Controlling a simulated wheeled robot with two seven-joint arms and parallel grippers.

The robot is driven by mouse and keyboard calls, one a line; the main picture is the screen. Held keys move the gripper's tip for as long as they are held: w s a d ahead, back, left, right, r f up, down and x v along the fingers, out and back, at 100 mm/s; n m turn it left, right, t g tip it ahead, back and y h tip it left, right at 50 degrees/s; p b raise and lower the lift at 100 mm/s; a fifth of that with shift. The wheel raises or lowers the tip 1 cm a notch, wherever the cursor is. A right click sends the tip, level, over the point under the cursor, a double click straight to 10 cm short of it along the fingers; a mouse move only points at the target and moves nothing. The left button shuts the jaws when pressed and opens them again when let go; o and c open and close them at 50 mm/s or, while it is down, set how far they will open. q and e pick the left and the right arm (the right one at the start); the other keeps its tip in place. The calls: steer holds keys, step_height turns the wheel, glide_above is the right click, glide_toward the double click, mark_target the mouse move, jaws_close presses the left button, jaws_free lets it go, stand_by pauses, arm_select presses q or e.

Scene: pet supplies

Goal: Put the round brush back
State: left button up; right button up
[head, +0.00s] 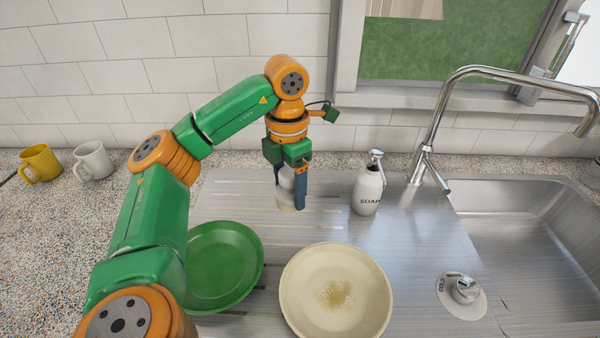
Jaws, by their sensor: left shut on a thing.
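My left gripper (288,180) points down over the ribbed drainboard and is shut on a pale, rounded thing that looks like the round brush (285,194). The brush is partly hidden by a dark blue finger, and its lower end is pale cream. It is upright, left of the soap bottle and behind the plates. I cannot tell whether it touches the drainboard. My right gripper is not in view.
A cream plate (300,296) with a brownish smear and a green plate (232,262) lie in front. A white soap bottle (367,190) stands to the right, before the tap (436,120) and steel sink (530,215). A yellow mug (42,163) and a white mug (94,160) stand far left.

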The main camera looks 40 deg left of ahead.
arm_select(q)
steer(key=w+a, duration=0.1)
steer(key=w+a+f+p, duration=0.2)
steer(key=shift+w, duration=0.3)
steer(key=w+f, duration=0.1)
steer(key=a+f, duration=0.1)
steer(key=f, duration=0.1)
steer(key=w+a+f, duration=0.1)
steer(key=shift+w+f+p, duration=0.3)
steer(key=shift+p, duration=0.1)
steer(key=shift+w+a+f, duration=0.15)
steer(key=shift+a+f, duration=0.05)
steer(key=shift+f, duration=0.05)
steer(key=f, duration=0.3)
steer(key=shift+w+a+f+p, duration=0.15)
steer(key=shift+a+f+p, duration=0.05)
steer(key=shift+f+p, duration=0.1)
steer(key=shift+f, duration=0.1)
